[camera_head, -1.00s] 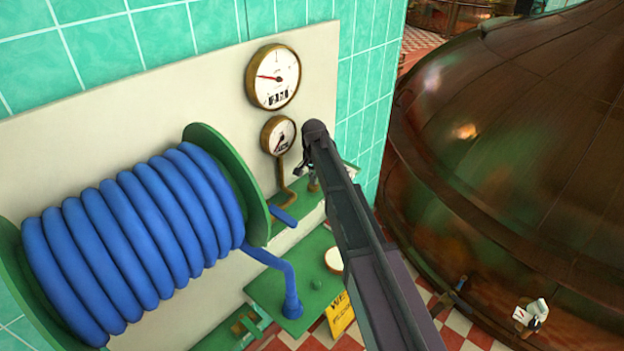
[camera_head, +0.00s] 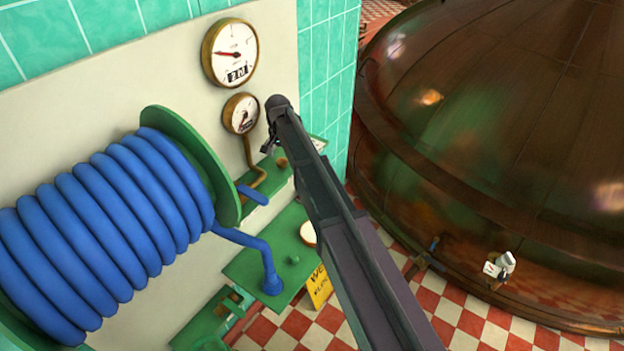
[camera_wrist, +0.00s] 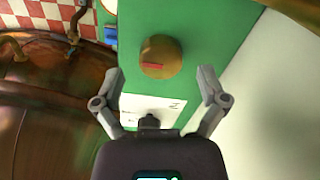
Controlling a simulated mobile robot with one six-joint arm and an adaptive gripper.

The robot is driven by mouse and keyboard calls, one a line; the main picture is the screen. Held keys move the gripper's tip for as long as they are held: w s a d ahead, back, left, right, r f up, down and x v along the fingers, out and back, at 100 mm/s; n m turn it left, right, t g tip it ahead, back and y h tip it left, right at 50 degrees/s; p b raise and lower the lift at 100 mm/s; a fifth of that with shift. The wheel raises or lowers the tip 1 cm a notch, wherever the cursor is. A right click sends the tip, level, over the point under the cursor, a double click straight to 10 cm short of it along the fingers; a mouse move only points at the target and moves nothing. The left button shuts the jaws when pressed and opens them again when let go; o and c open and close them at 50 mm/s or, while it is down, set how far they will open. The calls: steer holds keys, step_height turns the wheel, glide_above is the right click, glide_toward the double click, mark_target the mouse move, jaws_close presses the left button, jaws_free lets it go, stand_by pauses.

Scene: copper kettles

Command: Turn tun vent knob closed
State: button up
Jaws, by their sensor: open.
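A round brass knob (camera_wrist: 161,57) with a red mark sits on a green panel (camera_wrist: 205,25) in the wrist view. A white label plate (camera_wrist: 172,104) with dark marks lies on the panel just below the knob. My gripper (camera_wrist: 161,74) is open, with one finger to the left and one to the right of the knob's lower side. The fingers appear apart from the knob, and nothing is between them. In the head view my gripper (camera_head: 268,143) is small and dark at the arm's far end, above a green shelf (camera_head: 262,190). A small brownish knob (camera_head: 281,162) shows there.
Two round gauges (camera_head: 230,53) hang on the pale wall board. A blue hose reel (camera_head: 95,230) fills the left. A large copper kettle (camera_head: 500,150) stands at the right. A yellow sign (camera_head: 320,287) stands on the checkered floor (camera_head: 440,300) below my arm.

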mark_target(281, 160)
steer(key=shift+w+n, duration=0.1)
steer(key=shift+n, duration=0.3)
steer(key=n, duration=0.5)
steer(key=shift+a, duration=0.1)
steer(key=n, duration=0.6)
steer(key=shift+a, duration=0.1)
steer(key=shift+r+n, duration=0.2)
steer(key=shift+n, duration=0.1)
step_height(281, 160, up, 14)
steer(key=p, duration=1.4)
steer(key=s+d+f+m+b, duration=0.6)
steer(key=s+d+f+b, duration=1.2)
steer(key=s+d, duration=0.3)
steer(key=shift+s+f+m+b, duration=0.35)
steer(key=shift+s+f+m, duration=0.05)
steer(key=shift+s+f, duration=0.4)
